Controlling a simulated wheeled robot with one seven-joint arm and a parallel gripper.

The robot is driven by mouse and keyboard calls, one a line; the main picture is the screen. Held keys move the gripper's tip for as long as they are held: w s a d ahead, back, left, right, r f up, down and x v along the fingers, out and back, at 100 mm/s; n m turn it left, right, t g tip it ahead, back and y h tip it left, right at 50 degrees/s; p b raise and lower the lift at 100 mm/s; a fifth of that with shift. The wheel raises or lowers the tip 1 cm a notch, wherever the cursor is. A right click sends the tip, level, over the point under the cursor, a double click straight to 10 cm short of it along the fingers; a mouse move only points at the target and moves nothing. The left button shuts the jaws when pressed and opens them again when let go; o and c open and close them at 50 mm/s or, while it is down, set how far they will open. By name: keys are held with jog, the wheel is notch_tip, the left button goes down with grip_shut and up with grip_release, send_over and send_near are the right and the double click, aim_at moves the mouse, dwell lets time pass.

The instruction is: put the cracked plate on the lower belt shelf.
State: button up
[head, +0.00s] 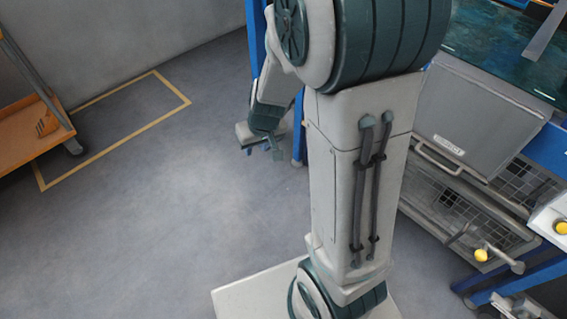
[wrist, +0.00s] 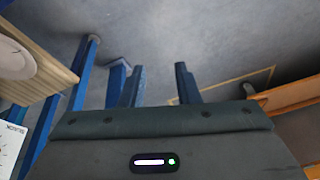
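My gripper (head: 275,153) hangs low over the floor, left of my arm in the head view. In the wrist view its two fingers (wrist: 162,84) stand apart with only bare floor between them, so it is open and empty. A round pale plate (wrist: 14,58) lies on a wooden-edged surface at the left of the wrist view, cut off by the frame. It is apart from the fingers, and I cannot tell whether it is cracked. I cannot make out for certain which surface is the lower belt shelf.
A grey machine (head: 460,110) with a handle, wire racks (head: 465,205) below and a dark green surface (head: 490,45) above stands at right. An orange cart (head: 25,140) stands at left, near a yellow floor outline (head: 115,142). Blue posts (wrist: 86,72) rise left of my fingers. The middle floor is clear.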

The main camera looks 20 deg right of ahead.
jog(key=s+r+g, duration=0.1)
jog(key=s+r, duration=0.4)
jog(key=s, duration=0.2)
jog(key=s+d+r+g+h, duration=0.1)
jog(key=s+r, duration=0.3)
jog(key=s, duration=0.4)
jog(key=shift+d+r+m, duration=0.2)
jog(key=shift+r+m, duration=0.15)
jog(key=shift+m, duration=0.05)
